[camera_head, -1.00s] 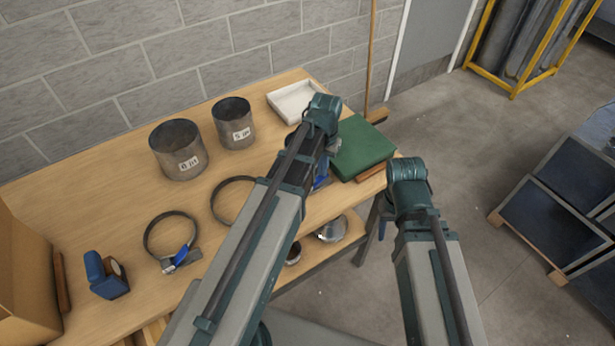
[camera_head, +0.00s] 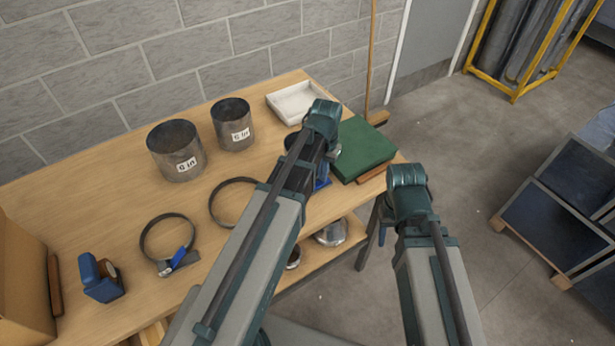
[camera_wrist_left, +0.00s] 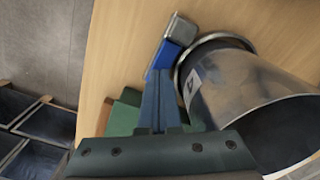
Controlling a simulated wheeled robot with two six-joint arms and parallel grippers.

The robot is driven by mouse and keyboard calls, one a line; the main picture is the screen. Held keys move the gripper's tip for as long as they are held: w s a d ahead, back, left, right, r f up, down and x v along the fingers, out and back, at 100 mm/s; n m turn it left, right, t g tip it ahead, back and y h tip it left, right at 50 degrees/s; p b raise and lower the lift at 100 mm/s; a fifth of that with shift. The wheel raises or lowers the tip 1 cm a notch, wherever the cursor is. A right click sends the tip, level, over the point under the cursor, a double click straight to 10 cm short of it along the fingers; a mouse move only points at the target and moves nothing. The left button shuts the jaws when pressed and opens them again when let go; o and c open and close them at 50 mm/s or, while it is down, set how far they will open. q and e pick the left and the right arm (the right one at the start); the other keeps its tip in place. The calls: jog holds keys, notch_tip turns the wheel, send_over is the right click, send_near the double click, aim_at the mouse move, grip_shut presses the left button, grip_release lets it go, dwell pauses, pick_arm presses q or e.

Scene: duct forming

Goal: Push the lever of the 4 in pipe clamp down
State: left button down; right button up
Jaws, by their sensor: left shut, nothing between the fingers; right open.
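In the left wrist view, a shiny metal pipe (camera_wrist_left: 245,95) with a white label stands inside a thin clamp ring (camera_wrist_left: 218,40). The clamp has a metal buckle (camera_wrist_left: 182,28) and a blue lever (camera_wrist_left: 163,60). My left gripper (camera_wrist_left: 160,76) is shut and empty, its fingertips close beside the lever's end; I cannot tell whether they touch. In the head view, my left arm hides most of this pipe and clamp; some blue (camera_head: 322,182) shows beside the arm.
Two larger labelled pipes (camera_head: 176,152) (camera_head: 233,125) stand at the back of the table. Two loose clamps (camera_head: 168,240) (camera_head: 232,203) and a blue tool (camera_head: 100,280) lie left of my arm. A white tray (camera_head: 294,101) and green box (camera_head: 361,150) are at the right end.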

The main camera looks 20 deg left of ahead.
pick_arm(q)
notch_tip(320, 180, up, 8)
jog(key=p, duration=0.7)
pick_arm(e)
notch_tip(320, 180, up, 8)
pick_arm(q)
jog(key=shift+f, duration=0.1)
pick_arm(e)
jog(key=shift+f, duration=0.1)
